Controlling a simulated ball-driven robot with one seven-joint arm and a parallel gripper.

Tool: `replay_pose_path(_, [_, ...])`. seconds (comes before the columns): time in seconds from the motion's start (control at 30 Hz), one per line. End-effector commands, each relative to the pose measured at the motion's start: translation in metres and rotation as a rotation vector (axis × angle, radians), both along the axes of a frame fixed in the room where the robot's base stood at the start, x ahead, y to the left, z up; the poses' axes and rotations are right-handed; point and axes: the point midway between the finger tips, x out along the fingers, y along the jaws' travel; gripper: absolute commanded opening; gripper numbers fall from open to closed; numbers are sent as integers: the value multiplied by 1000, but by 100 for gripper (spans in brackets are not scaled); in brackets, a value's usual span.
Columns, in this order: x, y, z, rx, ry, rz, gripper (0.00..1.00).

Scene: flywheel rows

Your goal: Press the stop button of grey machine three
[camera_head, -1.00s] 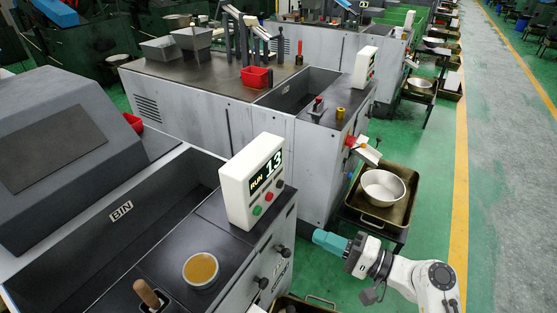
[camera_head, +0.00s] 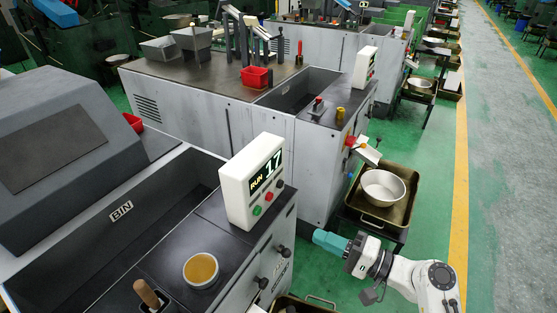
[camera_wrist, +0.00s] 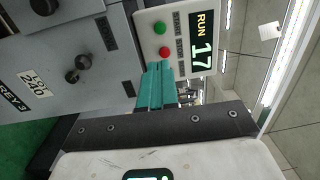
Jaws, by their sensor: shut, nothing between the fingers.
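The control box (camera_head: 252,182) of the near grey machine reads RUN 17. It carries a green button (camera_head: 257,210), a red button (camera_head: 269,197) and a dark button (camera_head: 280,186). In the wrist view the box (camera_wrist: 180,14) stands just beyond the fingertips, with the green button (camera_wrist: 159,28) and red button (camera_wrist: 165,52) visible. A label ending "REY 3" (camera_wrist: 14,100) shows on the machine. My gripper (camera_head: 318,237), with teal fingers (camera_wrist: 158,66), is shut and empty. In the wrist view its tips lie just below the red button; contact cannot be told.
Dark knobs (camera_wrist: 77,68) project from the machine's front. A tray (camera_head: 376,213) with a metal bowl (camera_head: 383,186) stands behind my gripper. A second grey machine (camera_head: 215,110) is farther back.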

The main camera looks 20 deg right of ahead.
Motion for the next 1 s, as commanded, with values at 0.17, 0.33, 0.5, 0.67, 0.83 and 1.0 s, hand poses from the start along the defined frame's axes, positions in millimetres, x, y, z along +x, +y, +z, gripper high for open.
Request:
replay_pose_path(0.17, [0, 0, 0, 0, 0, 0, 0])
replay_pose_path(0.33, [0, 0, 0, 0, 0, 0, 0])
replay_pose_path(0.5, [0, 0, 0, 5, 4, 0, 0])
replay_pose_path(0.67, [1, -2, 4, 79, 71, -2, 0])
replay_pose_path(0.83, [3, -7, 11, 282, 248, -9, 0])
replay_pose_path(1.0, [5, -12, 16, 532, 457, -20, 0])
